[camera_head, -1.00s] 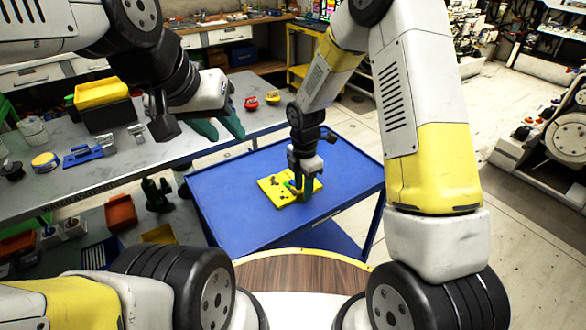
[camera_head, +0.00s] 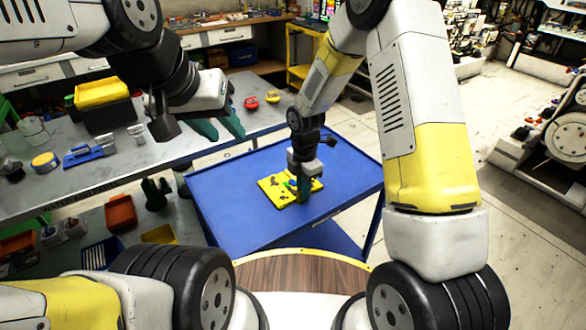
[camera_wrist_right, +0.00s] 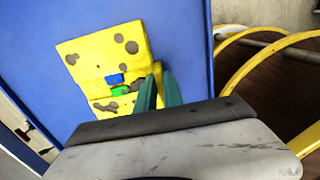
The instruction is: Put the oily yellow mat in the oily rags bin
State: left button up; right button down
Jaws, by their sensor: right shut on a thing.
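The yellow mat (camera_head: 272,190), with dark oily spots, lies on the blue cart top. In the right wrist view the mat (camera_wrist_right: 98,48) has a small blue piece (camera_wrist_right: 115,79) and a small green piece (camera_wrist_right: 120,90) on it. My right gripper (camera_head: 303,194) points down at the mat's near right part; its green fingers (camera_wrist_right: 162,80) are close together and shut on the mat's edge. The fingers hide part of that edge. My left gripper (camera_head: 220,126) is open and empty above the bench's right end. I cannot pick out a bin marked for oily rags.
The blue cart top (camera_head: 230,225) is otherwise clear. The grey bench (camera_head: 55,195) holds a yellow tray (camera_head: 100,92) on a dark box, a blue tool (camera_head: 85,155) and a round tin (camera_head: 45,162). An orange-red bin (camera_head: 120,212) sits low under the bench.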

jog(key=shift+r, duration=0.9)
jog(key=shift+r, duration=1.6)
